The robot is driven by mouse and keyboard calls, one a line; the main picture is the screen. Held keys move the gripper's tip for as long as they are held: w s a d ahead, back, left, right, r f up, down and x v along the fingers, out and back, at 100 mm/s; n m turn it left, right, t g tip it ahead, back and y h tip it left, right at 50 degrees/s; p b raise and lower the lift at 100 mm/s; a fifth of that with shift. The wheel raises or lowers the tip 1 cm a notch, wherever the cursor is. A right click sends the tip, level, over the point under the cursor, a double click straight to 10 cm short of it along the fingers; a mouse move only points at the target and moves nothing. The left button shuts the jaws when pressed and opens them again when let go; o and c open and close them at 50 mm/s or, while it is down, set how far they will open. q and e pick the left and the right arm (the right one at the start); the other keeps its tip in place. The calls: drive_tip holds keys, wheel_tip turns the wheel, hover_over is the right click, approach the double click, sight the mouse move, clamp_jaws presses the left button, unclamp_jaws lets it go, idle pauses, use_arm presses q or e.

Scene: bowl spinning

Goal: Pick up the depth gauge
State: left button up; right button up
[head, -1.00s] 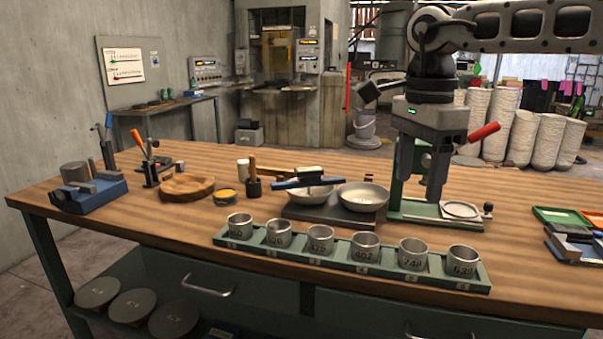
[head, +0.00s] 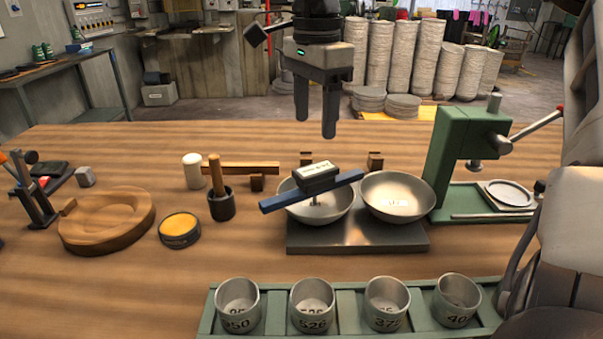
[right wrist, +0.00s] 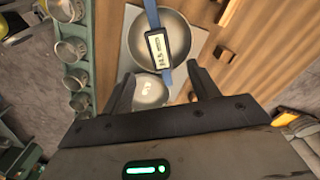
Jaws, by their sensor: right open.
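The depth gauge (head: 314,187) has a blue bar and a dark box with a small display. It lies across the left of two metal bowls (head: 398,196), its thin rod pointing down into that bowl. In the right wrist view the depth gauge (right wrist: 158,47) lies across the farther bowl, ahead of the fingers. My right gripper (head: 316,128) is open and empty, fingers pointing down, above and behind the bowls. In the right wrist view its fingers (right wrist: 160,92) stand apart, with nothing between them. My left gripper is not in view.
Metal cups (head: 387,303) stand in a green rack at the front. A green press (head: 465,150) with a red-tipped lever stands right of the bowls. A mortar (head: 221,203), yellow tin (head: 180,230) and wooden dish (head: 106,220) stand left.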

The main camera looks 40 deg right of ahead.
sight(319, 167)
drive_tip(key=f, duration=0.7)
drive_tip(key=shift+s, duration=0.2)
drive_tip(key=shift+d+f, duration=0.15)
drive_tip(key=shift+f, duration=0.7)
drive_tip(key=f, duration=0.3)
drive_tip(key=shift+d+f, duration=0.35)
drive_tip(key=shift+d, duration=0.05)
drive_tip(key=shift+f, duration=0.4)
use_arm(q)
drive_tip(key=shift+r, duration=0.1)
use_arm(e)
drive_tip(key=c, duration=1.2)
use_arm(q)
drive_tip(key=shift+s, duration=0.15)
use_arm(e)
drive_tip(key=shift+w, duration=0.1)
clamp_jaws()
drive_tip(key=shift+r, duration=0.1)
